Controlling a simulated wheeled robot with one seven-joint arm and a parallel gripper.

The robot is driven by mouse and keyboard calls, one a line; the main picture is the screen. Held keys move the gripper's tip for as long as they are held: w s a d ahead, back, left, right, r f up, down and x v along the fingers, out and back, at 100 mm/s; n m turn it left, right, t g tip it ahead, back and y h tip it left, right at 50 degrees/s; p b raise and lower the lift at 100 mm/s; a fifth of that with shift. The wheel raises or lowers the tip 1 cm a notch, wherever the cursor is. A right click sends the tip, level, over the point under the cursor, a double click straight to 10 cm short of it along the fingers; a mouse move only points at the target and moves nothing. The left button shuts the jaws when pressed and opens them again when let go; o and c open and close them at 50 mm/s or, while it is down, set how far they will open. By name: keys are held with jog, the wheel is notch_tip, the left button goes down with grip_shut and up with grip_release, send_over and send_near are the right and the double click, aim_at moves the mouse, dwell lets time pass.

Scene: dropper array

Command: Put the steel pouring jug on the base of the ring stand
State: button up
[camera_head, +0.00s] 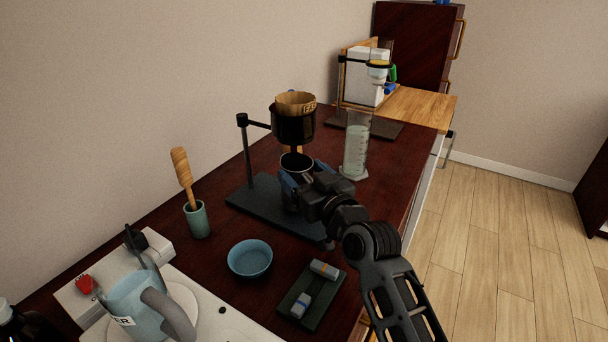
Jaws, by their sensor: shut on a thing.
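The steel pouring jug (296,163) shows its round rim and dark inside, below the black funnel. My gripper (291,181), with blue fingers, is shut on it from the front right. The ring stand's dark flat base (250,200) lies below them, and its post (246,150) rises at the left. The jug is over the base in this view. My gripper hides its lower part, so I cannot tell whether it touches the base.
The ring holds a black funnel (293,125) with a wooden-looking cup (296,103) close above the jug. A graduated cylinder (356,145) stands just right. A blue bowl (250,259), a small tray (312,295) and a green pot (198,219) stand nearer.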

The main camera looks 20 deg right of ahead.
jog(key=shift+f, duration=0.2)
jog(key=o, duration=1.5)
jog(key=shift+r, duration=0.25)
